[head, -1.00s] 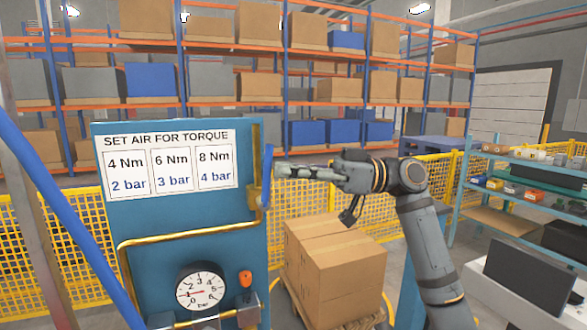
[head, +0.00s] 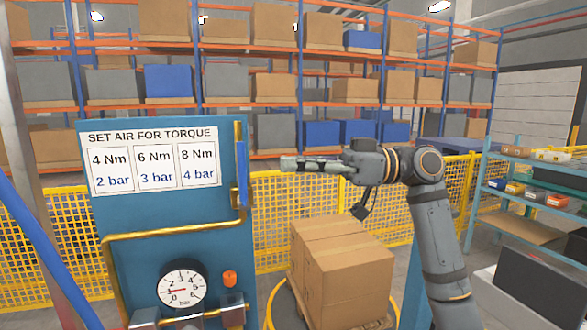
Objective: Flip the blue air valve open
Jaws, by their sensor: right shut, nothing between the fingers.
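The blue air valve (head: 242,178) has a narrow upright blue handle. It lies along the brass pipe (head: 150,236) near the right edge of the blue panel (head: 140,215). My right gripper (head: 284,164) comes in from the right and points left, with its fingers together and nothing between them. Its tips appear a short way right of the handle, with a visible gap. My left gripper is out of view.
A round pressure gauge (head: 182,284) and an orange knob (head: 229,278) sit low on the panel. A cardboard box (head: 345,270) stands below my right arm. A yellow mesh fence (head: 275,215) and storage racks are behind. A parts shelf (head: 530,200) is at right.

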